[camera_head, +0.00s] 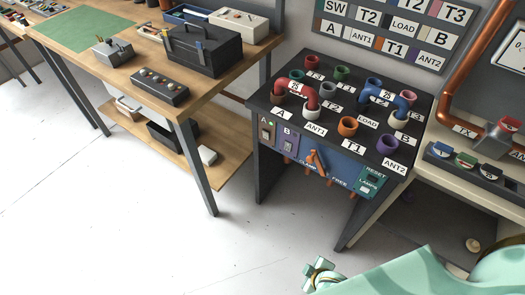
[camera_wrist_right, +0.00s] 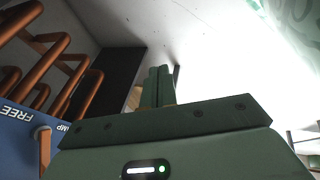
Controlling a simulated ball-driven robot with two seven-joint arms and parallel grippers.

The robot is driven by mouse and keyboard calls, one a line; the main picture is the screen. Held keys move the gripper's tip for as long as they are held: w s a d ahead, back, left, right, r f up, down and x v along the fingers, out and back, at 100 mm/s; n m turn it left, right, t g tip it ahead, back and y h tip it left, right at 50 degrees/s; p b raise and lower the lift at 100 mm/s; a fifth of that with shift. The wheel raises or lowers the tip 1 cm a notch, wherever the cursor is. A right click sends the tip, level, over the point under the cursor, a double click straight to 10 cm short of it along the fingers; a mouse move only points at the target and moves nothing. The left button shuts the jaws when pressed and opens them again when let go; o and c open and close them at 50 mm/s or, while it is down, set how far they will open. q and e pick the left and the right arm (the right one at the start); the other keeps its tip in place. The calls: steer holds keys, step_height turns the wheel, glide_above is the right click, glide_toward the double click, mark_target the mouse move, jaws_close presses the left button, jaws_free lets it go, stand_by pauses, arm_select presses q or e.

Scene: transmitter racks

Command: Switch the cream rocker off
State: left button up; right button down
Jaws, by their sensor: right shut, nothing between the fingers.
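On the front panel of the dark patch stand (camera_head: 335,174) in the head view, small switch A (camera_head: 268,133) sits on a brownish plate and switch B (camera_head: 289,141) on a purple one. I cannot tell which, if either, is the cream rocker, or how they are tipped. My right gripper (camera_head: 319,272) is low in the head view, in front of the stand and apart from it. In the right wrist view its fingers (camera_wrist_right: 158,88) are together and empty. The panel's blue FREE part (camera_wrist_right: 22,135) shows at left there. My left gripper is out of view.
An orange lever (camera_head: 316,160) and a green RESET part (camera_head: 370,182) share the panel. A wooden workbench (camera_head: 150,60) stands left. The floor between is clear.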

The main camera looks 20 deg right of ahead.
steer(key=w+a+f+n+t+b, duration=0.15)
steer(key=w+b, duration=0.25)
steer(key=w, duration=0.4)
steer(key=w+a+f+n+t+b, duration=0.1)
steer(key=w+n+t+b, duration=0.15)
steer(key=w+b, duration=0.35)
steer(key=w+a+r+n+t+h+b, duration=0.1)
steer(key=w+r+n+t+b, duration=0.15)
steer(key=w+b, duration=0.4)
steer(key=w+a+r+n+t+b, duration=0.1)
steer(key=w+r+t+b, duration=0.25)
steer(key=w, duration=0.55)
arm_select(q)
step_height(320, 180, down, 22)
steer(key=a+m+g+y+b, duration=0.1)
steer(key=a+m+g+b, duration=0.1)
steer(key=b, duration=0.3)
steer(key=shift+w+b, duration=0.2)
steer(key=shift+b, duration=0.15)
arm_select(e)
steer(key=w+r+n+t+h, duration=0.1)
steer(key=w+r+t, duration=0.2)
steer(key=r, duration=0.6)
steer(key=shift+w+a+r+n+t, duration=0.2)
steer(key=shift+w+a+n+t, duration=0.15)
steer(key=shift+w+a, duration=0.15)
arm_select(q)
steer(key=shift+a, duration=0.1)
arm_select(e)
steer(key=shift+w, duration=0.1)
